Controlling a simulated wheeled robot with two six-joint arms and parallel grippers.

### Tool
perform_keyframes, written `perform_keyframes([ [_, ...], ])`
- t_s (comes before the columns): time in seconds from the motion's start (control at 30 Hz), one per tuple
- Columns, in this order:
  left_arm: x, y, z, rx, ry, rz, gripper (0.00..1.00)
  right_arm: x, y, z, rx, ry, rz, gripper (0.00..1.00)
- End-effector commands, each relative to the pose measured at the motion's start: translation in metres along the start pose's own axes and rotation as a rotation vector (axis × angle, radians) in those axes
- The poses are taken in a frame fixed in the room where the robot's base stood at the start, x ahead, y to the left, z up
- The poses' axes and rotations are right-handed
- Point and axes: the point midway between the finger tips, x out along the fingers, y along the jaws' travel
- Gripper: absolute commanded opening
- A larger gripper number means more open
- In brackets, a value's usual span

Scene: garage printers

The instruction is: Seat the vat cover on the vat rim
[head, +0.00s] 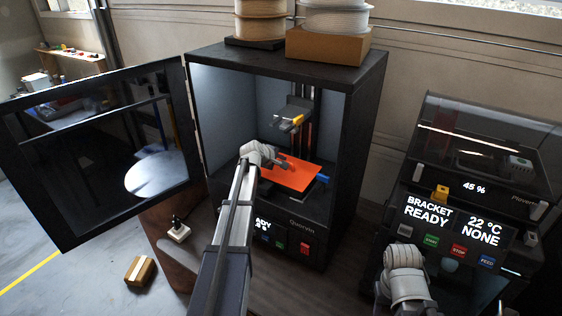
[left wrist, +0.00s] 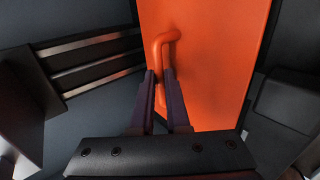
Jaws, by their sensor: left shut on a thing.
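The vat cover (head: 296,176) is a flat orange plate inside the open middle printer. In the left wrist view the orange cover (left wrist: 215,60) has a raised orange loop handle. My left gripper (head: 284,162) reaches into the printer from the front. In the left wrist view its fingers (left wrist: 164,84) are shut on that handle. The cover lies over a dark vat (head: 313,197), which it mostly hides. I cannot tell whether the cover touches the rim. My right arm's wrist is at the lower right of the head view; its fingertips are hidden.
The printer's dark door (head: 100,150) stands open to the left. A build head with an orange-yellow part (head: 291,123) hangs above the cover. Filament spools (head: 335,18) sit on top. A second printer (head: 465,190) stands at right. A small box (head: 140,270) is at lower left.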

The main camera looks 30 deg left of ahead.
Motion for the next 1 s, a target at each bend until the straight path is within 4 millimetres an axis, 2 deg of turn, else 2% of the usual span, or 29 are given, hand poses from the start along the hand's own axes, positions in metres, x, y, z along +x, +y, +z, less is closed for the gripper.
perform_keyframes([
  [0.3, 0.0012, -0.0015, 0.0, 0.0, 0.0, 0.0, 0.0, 0.0019, -0.0002, -0.0001, 0.0, 0.0, 0.0, 0.5],
  [0.33, 0.0012, -0.0015, 0.0, 0.0, 0.0, 0.0, 0.15, 0.0019, -0.0002, -0.0001, 0.0, 0.0, 0.0, 0.5],
  [0.63, 0.0012, -0.0015, 0.0, 0.0, 0.0, 0.0, 0.49, 0.0019, -0.0002, -0.0001, 0.0, 0.0, 0.0, 0.5],
  [1.0, -0.0039, -0.0009, 0.0002, 0.0, 0.0, 0.0, 0.49, -0.0017, 0.0002, 0.0001, 0.001, 0.0, 0.0, 0.5],
])
